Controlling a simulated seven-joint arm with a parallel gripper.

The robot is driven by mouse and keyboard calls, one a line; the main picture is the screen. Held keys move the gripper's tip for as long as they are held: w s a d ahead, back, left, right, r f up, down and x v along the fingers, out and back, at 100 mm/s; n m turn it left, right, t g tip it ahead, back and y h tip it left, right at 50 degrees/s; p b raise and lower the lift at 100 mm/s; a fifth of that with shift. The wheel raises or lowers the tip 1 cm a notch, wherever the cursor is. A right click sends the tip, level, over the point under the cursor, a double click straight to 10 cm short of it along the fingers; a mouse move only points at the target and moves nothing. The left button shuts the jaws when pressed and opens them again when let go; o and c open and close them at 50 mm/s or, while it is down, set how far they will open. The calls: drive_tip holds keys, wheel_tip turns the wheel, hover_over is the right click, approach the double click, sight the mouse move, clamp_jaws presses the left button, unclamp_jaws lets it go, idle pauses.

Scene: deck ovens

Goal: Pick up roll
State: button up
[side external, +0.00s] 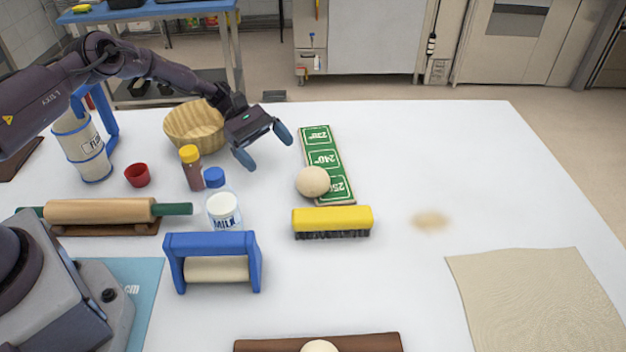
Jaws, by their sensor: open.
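A pale, round roll (313,181) rests at the near left edge of a green board (322,146) marked with temperature numbers. A second pale round piece (320,346) sits on a brown board (262,345), cut off by the bottom edge of the picture; I cannot tell whether it is a roll too. My gripper (265,146) is open, its two blue fingertips apart with nothing between them. It is above the table, to the left of the green board and up-left of the roll, apart from it.
A yellow brush (332,219) lies just in front of the roll. A milk bottle (223,206), a yellow-capped bottle (192,170), a basket (194,128) and a blue-framed roller (212,264) stand left. A beige cloth (540,300) lies right; the table's right middle is mostly clear.

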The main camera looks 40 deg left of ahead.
drive_tip(key=shift+w+a+r+n+t, duration=0.2)
drive_tip(key=shift+w+r, duration=0.15)
drive_tip(key=shift+r, duration=0.15)
drive_tip(key=shift+w+a+r+n+t, duration=0.1)
drive_tip(key=shift+w+r+n, duration=0.1)
drive_tip(key=shift+w+r, duration=0.25)
drive_tip(key=shift+s+d+r+h, duration=0.1)
drive_tip(key=shift+s+d+h, duration=0.1)
drive_tip(key=shift+s+h, duration=0.1)
approach(313, 178)
drive_tip(key=shift+n, duration=0.3)
drive_tip(key=d+f, duration=0.3)
drive_tip(key=shift+w+d+f, duration=0.1)
drive_tip(key=shift+w, duration=0.25)
drive_tip(key=shift+w+x, duration=0.2)
drive_tip(key=shift+x, duration=2.6)
drive_tip(key=c, duration=1)
drive_tip(key=shift+c, duration=0.2)
